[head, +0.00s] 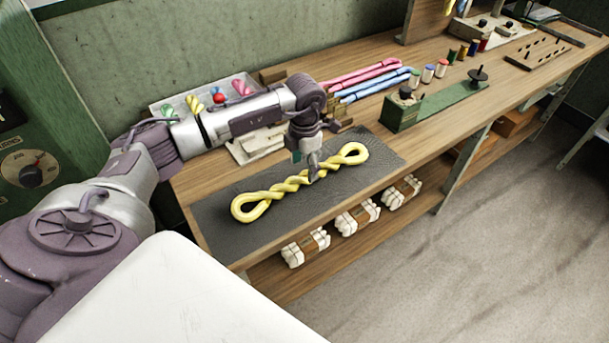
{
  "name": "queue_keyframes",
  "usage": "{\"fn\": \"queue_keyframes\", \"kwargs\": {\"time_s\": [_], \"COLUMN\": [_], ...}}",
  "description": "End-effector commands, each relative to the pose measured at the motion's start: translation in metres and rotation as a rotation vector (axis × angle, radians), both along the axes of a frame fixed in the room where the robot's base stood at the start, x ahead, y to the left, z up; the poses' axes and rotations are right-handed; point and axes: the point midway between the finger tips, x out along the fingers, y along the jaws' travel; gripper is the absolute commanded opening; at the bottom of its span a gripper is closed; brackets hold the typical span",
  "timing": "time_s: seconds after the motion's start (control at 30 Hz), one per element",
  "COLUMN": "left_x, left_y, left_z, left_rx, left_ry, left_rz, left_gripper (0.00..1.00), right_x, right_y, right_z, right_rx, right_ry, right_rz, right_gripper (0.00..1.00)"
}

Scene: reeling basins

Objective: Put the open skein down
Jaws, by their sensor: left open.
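The open skein (275,191) is yellow and twisted, with a loop at each end. It lies lengthwise on the dark grey mat (222,231) on the wooden bench. My left gripper (313,172) points down over the skein, right of its middle. Its fingers are open, and the fingertips are at or just above the yarn. Whether they touch the yarn I cannot tell. My right gripper does not show.
Behind my left arm stands a tray (158,110) with small coloured skeins. Pink skeins (362,73) and blue skeins (378,86) lie behind the mat. A green stand (436,107) is to the right. White bundles (306,248) sit on the shelf below.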

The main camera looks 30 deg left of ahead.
Motion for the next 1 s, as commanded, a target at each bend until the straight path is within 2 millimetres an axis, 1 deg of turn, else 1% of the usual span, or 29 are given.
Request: {"fn": "queue_keyframes", "kwargs": {"time_s": [0.03,0.2,0.3,0.4,0.57,1.0], "left_x": [0.001,0.001,0.001,0.0,0.0,0.0], "left_y": [0.001,0.0,0.0,0.0,0.0,0.0], "left_z": [0.01,0.046,0.062,0.072,0.079,0.079], "left_rx": [0.001,0.0,0.001,0.001,0.0,0.0], "left_ry": [-0.007,-0.005,-0.004,-0.003,0.001,0.001], "left_rz": [-0.001,-0.001,-0.001,-0.001,0.0,0.0], "left_gripper": [0.67,0.67,0.67,0.67,0.67,0.67], "right_x": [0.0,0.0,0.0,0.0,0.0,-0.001], "right_y": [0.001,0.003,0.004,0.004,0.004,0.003], "right_z": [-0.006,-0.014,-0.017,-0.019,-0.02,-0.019], "right_rx": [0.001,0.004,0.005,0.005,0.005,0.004], "right_ry": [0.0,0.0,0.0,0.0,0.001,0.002], "right_rz": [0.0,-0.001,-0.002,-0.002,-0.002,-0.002], "right_gripper": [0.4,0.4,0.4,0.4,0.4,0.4]}}
